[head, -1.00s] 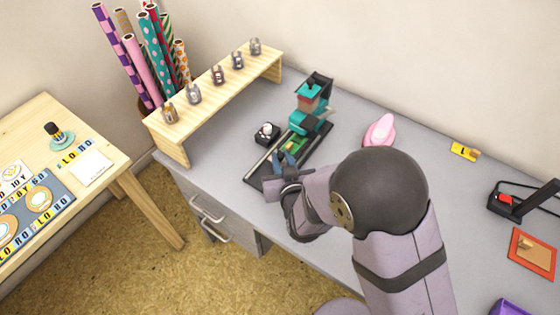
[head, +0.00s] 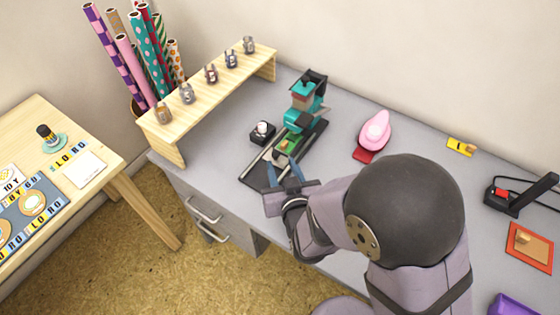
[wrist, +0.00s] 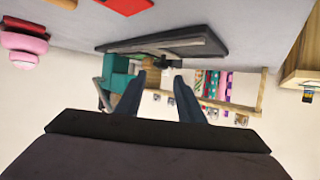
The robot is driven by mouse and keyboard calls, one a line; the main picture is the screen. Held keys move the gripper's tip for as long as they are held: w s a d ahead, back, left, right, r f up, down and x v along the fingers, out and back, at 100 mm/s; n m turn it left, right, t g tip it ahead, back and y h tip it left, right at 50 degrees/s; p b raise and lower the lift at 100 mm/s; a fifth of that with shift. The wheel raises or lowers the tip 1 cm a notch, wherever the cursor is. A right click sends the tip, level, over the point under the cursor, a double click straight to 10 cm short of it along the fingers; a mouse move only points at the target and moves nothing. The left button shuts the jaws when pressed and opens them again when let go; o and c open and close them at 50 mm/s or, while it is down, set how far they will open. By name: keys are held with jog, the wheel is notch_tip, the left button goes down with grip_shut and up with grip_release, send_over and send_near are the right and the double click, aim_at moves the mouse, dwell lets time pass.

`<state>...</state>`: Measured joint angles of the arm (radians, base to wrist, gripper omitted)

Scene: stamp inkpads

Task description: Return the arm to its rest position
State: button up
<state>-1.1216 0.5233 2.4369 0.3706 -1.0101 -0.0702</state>
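My gripper (head: 287,174) is over the front edge of the grey desk (head: 221,135), in front of the teal stamping machine (head: 303,103) on its dark base with rails. In the wrist view, which is upside down, the two fingers of my gripper (wrist: 158,90) stand apart with nothing between them. The machine's teal body (wrist: 121,77) shows beyond them. My arm's large dark joint hides part of the desk's front right.
A wooden shelf (head: 203,94) with several small stamps stands at the back left. A black inkpad box (head: 263,132) sits left of the machine. A pink tool (head: 375,131) with a red base, a yellow item (head: 460,146) and an orange pad (head: 530,245) lie to the right.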

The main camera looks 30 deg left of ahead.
jog(key=shift+v, duration=0.8)
jog(key=w+d+h+p, duration=0.1)
jog(key=d, duration=0.1)
jog(key=w+d+m+h+p, duration=0.1)
jog(key=w+d, duration=0.1)
jog(key=d, duration=0.1)
jog(key=w+d+r+m+g+h+p, duration=0.1)
jog(key=w+d, duration=0.1)
jog(key=d, duration=0.1)
jog(key=shift+w+d+r, duration=0.1)
jog(key=shift+w+d, duration=0.05)
jog(key=w+d+r+m+g+h+p, duration=0.1)
jog(key=d+r+m+g+h+p, duration=0.2)
jog(key=d, duration=0.9)
jog(key=s+d+r+m+g+h+p, duration=0.1)
jog(key=s+d+r+m+g+p, duration=0.1)
jog(key=s+d, duration=0.3)
jog(key=s+d+r+m+g+h+p, duration=0.2)
jog(key=s+d, duration=0.4)
jog(key=d, duration=0.8)
jog(key=shift+s+r+g+h+p, duration=0.25)
jog(key=shift+r+g+h+p, duration=0.05)
jog(key=shift+r+g+p, duration=0.55)
